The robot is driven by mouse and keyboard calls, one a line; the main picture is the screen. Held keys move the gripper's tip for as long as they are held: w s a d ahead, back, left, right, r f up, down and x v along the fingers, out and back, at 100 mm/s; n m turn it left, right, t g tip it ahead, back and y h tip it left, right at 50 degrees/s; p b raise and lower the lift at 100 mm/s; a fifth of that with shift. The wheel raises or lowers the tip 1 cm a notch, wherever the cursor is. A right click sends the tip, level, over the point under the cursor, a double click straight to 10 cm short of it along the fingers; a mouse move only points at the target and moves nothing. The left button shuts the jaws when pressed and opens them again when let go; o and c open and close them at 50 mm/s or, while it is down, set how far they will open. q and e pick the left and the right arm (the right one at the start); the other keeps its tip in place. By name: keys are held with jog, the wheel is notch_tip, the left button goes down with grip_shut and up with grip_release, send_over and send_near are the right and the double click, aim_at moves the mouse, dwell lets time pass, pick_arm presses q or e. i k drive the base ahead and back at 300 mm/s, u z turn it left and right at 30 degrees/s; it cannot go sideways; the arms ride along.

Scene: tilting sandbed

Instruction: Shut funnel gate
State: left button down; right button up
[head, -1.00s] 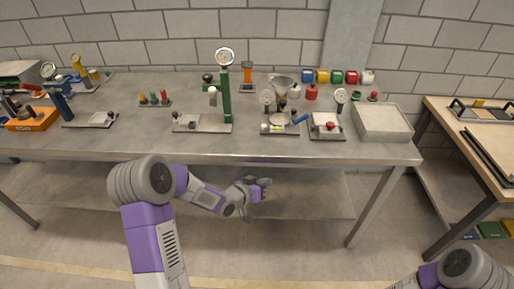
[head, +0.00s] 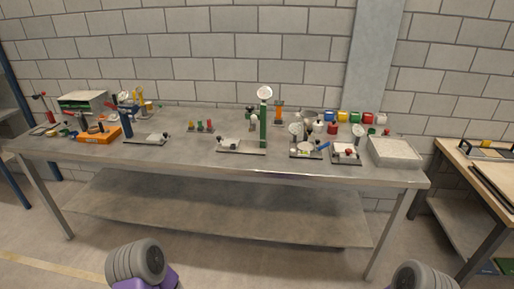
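A small grey metal funnel (head: 309,115) stands at the back of the workbench, right of centre, behind a small device with a round dial (head: 296,130). Its lower part is hidden by the things in front, and I cannot make out its gate or whether it is open. Only rounded grey and purple parts of my arms show at the bottom edge. Neither gripper is in view.
The long grey workbench (head: 200,160) carries a green column press (head: 263,125), an orange tool (head: 100,134), several coloured jars and a pale shallow tray (head: 395,152). A wooden-topped table (head: 480,165) stands at right. Floor before the bench looks clear.

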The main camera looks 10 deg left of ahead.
aim_at(309, 130)
jog(key=u, duration=0.45)
jog(key=k, duration=0.2)
jog(key=z, duration=1.45)
jog(key=i, duration=0.75)
jog(key=z, duration=0.3)
